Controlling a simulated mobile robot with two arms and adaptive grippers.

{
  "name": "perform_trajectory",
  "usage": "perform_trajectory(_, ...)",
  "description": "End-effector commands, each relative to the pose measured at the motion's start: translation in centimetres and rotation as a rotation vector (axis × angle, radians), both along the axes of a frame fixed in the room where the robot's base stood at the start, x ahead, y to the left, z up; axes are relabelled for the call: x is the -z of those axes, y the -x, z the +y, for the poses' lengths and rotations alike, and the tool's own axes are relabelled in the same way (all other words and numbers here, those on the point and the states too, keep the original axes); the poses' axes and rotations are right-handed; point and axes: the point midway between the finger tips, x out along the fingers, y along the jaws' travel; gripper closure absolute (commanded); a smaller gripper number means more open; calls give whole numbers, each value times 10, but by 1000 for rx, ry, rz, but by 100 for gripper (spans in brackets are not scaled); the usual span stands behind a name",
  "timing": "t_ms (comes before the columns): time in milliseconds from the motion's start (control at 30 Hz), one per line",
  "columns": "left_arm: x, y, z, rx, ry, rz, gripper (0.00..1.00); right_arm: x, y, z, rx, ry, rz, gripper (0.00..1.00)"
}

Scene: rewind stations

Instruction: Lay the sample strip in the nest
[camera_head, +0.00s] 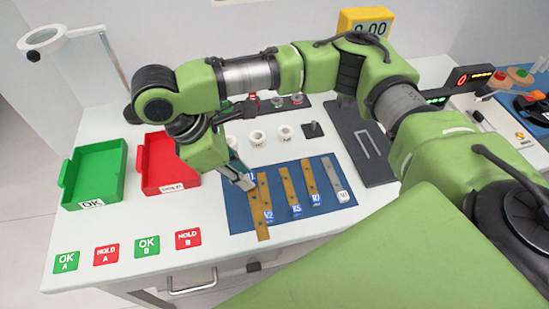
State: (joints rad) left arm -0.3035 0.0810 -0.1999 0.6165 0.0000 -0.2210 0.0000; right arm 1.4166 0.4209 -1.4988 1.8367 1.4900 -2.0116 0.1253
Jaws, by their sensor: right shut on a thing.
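Several thin brown strips and one pale grey strip (336,180) lie side by side on a blue mat (240,218). The labels at their near ends are small; R5 and R3 seem to show. My right gripper (241,178) is low at the left side of the mat, shut on the leftmost brown strip (259,222). That strip reaches past the mat's near edge; whether it is lifted is unclear. The gripper hides its far end. A dark grey plate (372,166) with a pale rectangular outline stands right of the mat; I cannot tell if it is the nest. My left gripper is not in view.
A green tray (74,172) and a red tray (147,165) stand to the left, with OK and HOLD cards (147,247) in front. White rings (257,137) and a yellow display (366,20) are behind. The table's front left is otherwise clear.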

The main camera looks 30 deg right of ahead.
Motion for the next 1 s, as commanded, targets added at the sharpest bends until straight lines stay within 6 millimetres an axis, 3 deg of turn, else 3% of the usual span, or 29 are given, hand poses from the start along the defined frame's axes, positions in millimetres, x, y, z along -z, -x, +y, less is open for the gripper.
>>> perform_trajectory(200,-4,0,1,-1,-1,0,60,22,-34,-46,13,2,0,99)
perform_trajectory(400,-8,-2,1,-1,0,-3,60,58,-54,-70,8,0,2,99)
perform_trajectory(733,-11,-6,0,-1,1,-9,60,86,-68,-89,9,0,1,99)
perform_trajectory(1000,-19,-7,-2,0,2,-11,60,116,-68,-88,5,0,0,99)
